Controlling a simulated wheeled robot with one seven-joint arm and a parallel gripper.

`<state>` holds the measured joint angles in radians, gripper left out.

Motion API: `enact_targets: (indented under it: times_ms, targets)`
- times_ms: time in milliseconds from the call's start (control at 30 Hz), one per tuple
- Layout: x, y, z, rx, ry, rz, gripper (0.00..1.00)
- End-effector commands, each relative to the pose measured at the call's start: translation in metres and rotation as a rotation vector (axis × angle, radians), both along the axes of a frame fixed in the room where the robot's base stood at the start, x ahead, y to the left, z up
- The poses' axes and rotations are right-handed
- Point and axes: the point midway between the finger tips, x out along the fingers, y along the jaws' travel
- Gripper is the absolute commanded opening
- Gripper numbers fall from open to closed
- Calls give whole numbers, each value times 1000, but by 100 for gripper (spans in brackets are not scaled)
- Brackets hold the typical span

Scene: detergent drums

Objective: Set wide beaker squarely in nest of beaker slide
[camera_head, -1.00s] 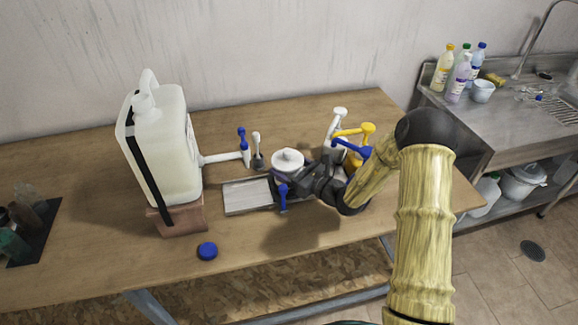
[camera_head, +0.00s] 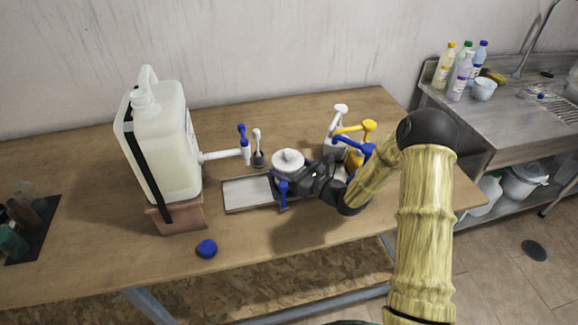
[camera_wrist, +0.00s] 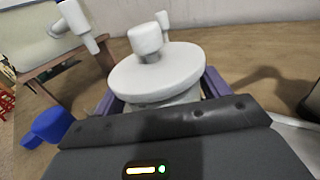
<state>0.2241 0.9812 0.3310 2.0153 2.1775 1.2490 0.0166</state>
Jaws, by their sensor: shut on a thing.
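The wide beaker (camera_head: 288,164) is a pale round vessel with a white knobbed lid, and it also shows in the wrist view (camera_wrist: 158,75). My gripper (camera_wrist: 160,92) is shut on it, with a purple-blue finger on each side of its body. In the head view my gripper (camera_head: 285,182) reaches in from the right. The beaker looks upright, at the right end of the beaker slide (camera_head: 245,194), a flat grey tray. Its underside and the nest are hidden by the gripper, so I cannot tell whether it is seated.
A large white canister (camera_head: 165,140) on a brown block stands left, its spout pointing at the slide. Small tap-like pieces (camera_head: 258,158) stand behind the slide. White, yellow and blue pump bottles (camera_head: 338,130) stand close behind my arm.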

Motion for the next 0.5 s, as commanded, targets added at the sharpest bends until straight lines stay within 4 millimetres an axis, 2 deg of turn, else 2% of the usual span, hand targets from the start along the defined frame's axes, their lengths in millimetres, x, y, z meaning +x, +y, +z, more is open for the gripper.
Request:
enact_targets:
  times_ms: [500]
  targets:
    - [0,1,-7,1,-2,0,43]
